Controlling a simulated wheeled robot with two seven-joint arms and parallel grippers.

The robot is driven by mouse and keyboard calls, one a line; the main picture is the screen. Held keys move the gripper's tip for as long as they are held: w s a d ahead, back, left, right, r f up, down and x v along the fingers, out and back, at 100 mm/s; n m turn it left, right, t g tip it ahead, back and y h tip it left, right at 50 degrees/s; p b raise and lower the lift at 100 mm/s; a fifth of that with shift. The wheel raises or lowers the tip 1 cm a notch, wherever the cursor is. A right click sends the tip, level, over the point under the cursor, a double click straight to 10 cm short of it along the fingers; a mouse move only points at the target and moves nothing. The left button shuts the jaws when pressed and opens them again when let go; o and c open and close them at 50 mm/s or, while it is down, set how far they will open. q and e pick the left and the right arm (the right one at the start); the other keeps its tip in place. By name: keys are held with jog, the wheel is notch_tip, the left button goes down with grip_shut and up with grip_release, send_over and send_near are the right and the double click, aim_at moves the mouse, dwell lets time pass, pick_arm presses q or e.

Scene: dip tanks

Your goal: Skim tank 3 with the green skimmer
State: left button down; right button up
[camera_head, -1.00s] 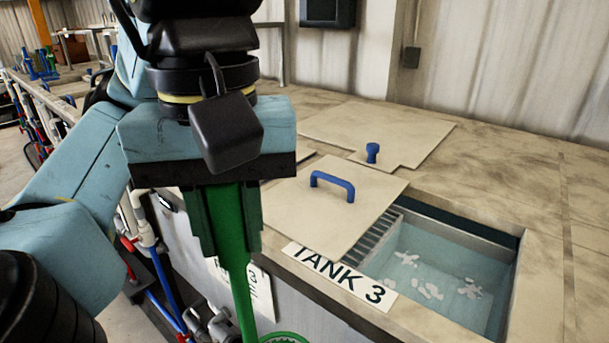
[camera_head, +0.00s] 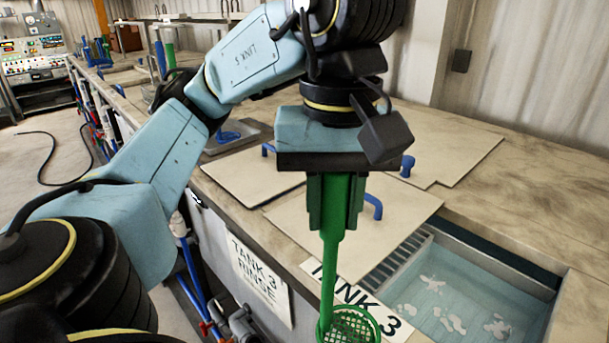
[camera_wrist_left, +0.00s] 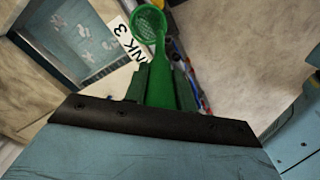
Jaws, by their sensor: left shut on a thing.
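My left gripper (camera_head: 335,203) is shut on the handle of the green skimmer (camera_head: 329,265), which hangs down from it. The skimmer's mesh basket (camera_head: 350,326) is at the bottom of the head view, in front of the TANK 3 label (camera_head: 398,326). The basket also shows at the top of the left wrist view (camera_wrist_left: 148,24). Tank 3 (camera_head: 470,295) is open at the right, with white floating clumps (camera_head: 451,322) on pale blue liquid. The skimmer is outside the opening, left of the water. My right gripper is not in view.
A lid with a blue handle (camera_head: 373,206) lies beside the opening, over a slatted strip (camera_head: 397,261). Another lid (camera_head: 450,155) lies behind it. A TANK 3 RINSE sign (camera_head: 260,275) is on the front wall. Pipes run along the tank front at left.

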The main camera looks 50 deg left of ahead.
pick_arm(q)
jog(key=shift+w+a+p, duration=0.6)
jog(key=shift+w+p, duration=1.1)
jog(key=shift+w, duration=8.4)
notch_tip(320, 180, down, 17)
jog(key=b, duration=1.2)
jog(key=shift+r, duration=0.1)
